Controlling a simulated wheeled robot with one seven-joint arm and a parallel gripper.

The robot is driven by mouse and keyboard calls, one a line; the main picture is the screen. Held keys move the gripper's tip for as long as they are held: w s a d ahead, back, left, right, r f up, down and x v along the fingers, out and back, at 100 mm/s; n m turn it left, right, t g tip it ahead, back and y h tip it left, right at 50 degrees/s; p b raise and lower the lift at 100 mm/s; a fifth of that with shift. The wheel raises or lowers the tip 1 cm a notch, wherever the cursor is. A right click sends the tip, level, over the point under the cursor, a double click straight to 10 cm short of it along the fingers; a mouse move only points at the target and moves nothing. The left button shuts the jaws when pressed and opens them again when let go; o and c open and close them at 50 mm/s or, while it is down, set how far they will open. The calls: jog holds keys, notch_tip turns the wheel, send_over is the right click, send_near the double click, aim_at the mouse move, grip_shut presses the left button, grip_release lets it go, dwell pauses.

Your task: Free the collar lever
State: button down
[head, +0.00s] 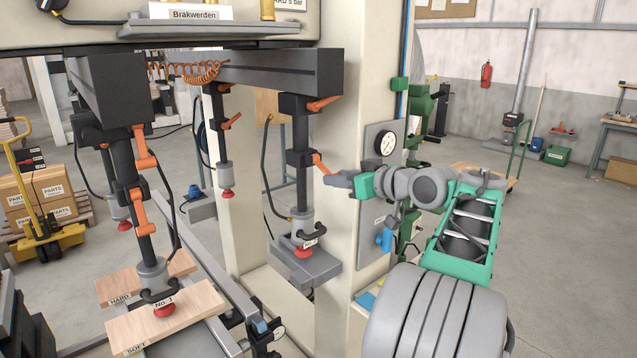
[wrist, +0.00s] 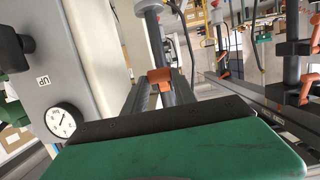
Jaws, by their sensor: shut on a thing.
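An orange collar lever (head: 321,164) sticks out to the right of the dark collar (head: 299,159) on the vertical post right of centre. My gripper (head: 330,178) reaches in from the right and is shut on this lever's outer end. In the wrist view the orange lever (wrist: 160,79) lies between the dark fingers of my gripper (wrist: 156,92), in front of the dark post. The lever slopes down toward the gripper in the head view. The fingers hide part of its end.
A cream column (head: 340,225) with a pressure gauge (head: 386,144) stands close behind my arm. A dark beam (head: 285,72) runs above the post, with another orange lever (head: 322,104) just below it. A grey block (head: 306,262) sits at the post's foot. Wooden boards (head: 165,318) lie lower left.

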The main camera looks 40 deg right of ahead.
jog(key=shift+r, duration=0.1)
jog(key=shift+s+r+p, duration=0.3)
jog(key=shift+r+p, duration=0.3)
jog(key=shift+r, duration=0.25)
jog(key=shift+r+p, duration=0.4)
jog(key=shift+r, duration=0.15)
jog(key=c, duration=1)
grip_release()
jog(key=shift+f, duration=0.2)
jog(key=shift+s, duration=0.1)
jog(key=shift+v, duration=2)
